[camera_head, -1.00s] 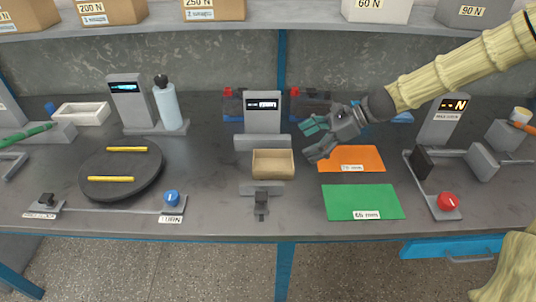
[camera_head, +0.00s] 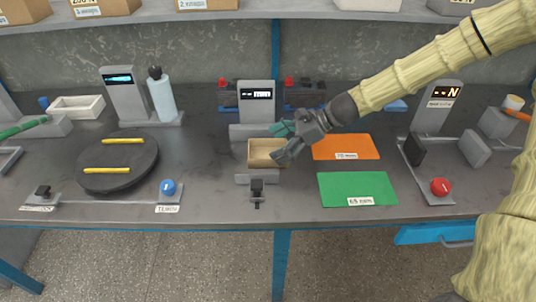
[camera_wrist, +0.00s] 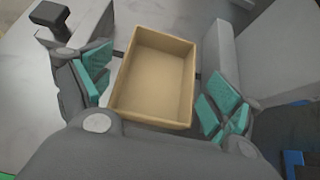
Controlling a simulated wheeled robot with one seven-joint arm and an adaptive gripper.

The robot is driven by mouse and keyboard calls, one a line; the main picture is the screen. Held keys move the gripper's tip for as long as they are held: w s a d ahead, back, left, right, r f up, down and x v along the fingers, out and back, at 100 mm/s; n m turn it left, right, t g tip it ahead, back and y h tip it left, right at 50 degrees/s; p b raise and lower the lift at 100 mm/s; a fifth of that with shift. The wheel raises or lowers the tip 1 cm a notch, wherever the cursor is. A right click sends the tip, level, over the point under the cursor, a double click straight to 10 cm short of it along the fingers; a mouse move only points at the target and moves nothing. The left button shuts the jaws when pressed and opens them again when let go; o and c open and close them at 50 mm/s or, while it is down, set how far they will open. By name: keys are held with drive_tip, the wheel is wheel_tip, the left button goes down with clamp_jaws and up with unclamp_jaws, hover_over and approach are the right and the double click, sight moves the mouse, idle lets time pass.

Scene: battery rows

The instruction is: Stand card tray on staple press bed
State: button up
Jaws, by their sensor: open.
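The card tray (camera_head: 268,163) is a small open tan box, empty, at the centre of the bench. It appears to stand on the bed of the grey station that looks like the staple press (camera_head: 257,100), between a grey back block (camera_head: 252,132) and a front block (camera_head: 257,177) with a dark lever. My gripper (camera_head: 280,143) is open at the tray's right side. In the wrist view the tray (camera_wrist: 153,78) lies between my teal-padded fingers, with a gap showing at each side. The tray's underside is hidden.
An orange mat (camera_head: 345,147) and a green mat (camera_head: 358,188) lie bare to the right. A round dark turntable (camera_head: 117,164) with yellow bars is at left. A station with a red button (camera_head: 440,187) stands right. A shelf (camera_head: 300,20) runs above the bench.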

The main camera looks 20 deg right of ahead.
drive_tip(key=shift+x, duration=0.95)
drive_tip(key=c, duration=0.8)
drive_tip(key=shift+w+r, duration=0.1)
drive_tip(key=shift+r, duration=0.05)
